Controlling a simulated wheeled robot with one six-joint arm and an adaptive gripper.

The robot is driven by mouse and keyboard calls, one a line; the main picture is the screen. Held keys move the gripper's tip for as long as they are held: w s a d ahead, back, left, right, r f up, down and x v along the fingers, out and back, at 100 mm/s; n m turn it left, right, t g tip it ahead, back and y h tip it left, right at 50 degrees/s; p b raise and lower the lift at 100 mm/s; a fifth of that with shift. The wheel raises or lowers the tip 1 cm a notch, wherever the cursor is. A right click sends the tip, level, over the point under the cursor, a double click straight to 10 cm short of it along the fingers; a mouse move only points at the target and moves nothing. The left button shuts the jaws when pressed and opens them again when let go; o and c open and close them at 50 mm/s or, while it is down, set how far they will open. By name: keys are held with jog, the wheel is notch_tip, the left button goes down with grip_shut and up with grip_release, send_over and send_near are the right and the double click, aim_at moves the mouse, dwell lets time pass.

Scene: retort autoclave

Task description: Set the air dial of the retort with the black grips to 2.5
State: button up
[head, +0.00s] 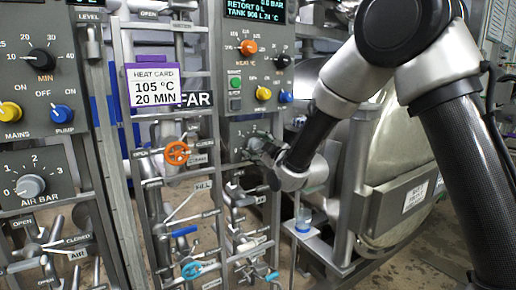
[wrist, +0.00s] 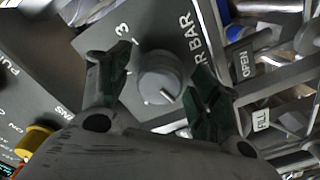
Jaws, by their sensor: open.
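The grey air dial (wrist: 160,75) is a round knob on a dark panel (wrist: 120,18). In the wrist view a white mark on the knob points to the lower right. A "3" shows at upper left and "AIR BAR" lettering at right; the other numbers are hidden, so I cannot read the setting. My gripper (wrist: 160,86) is open, with one finger on each side of the knob and gaps visible. In the head view my gripper (head: 262,162) is at the right-hand panel (head: 232,131) and partly hides that dial. I cannot identify black grips.
Another air dial (head: 30,186) on the left panel points near 0. A rack of pipes holds an orange handwheel (head: 177,153), a blue handwheel (head: 192,270) and a heat card (head: 155,88). A large round retort door (head: 395,150) stands right of my gripper.

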jog(key=c, duration=1)
jog(key=shift+c, duration=0.2)
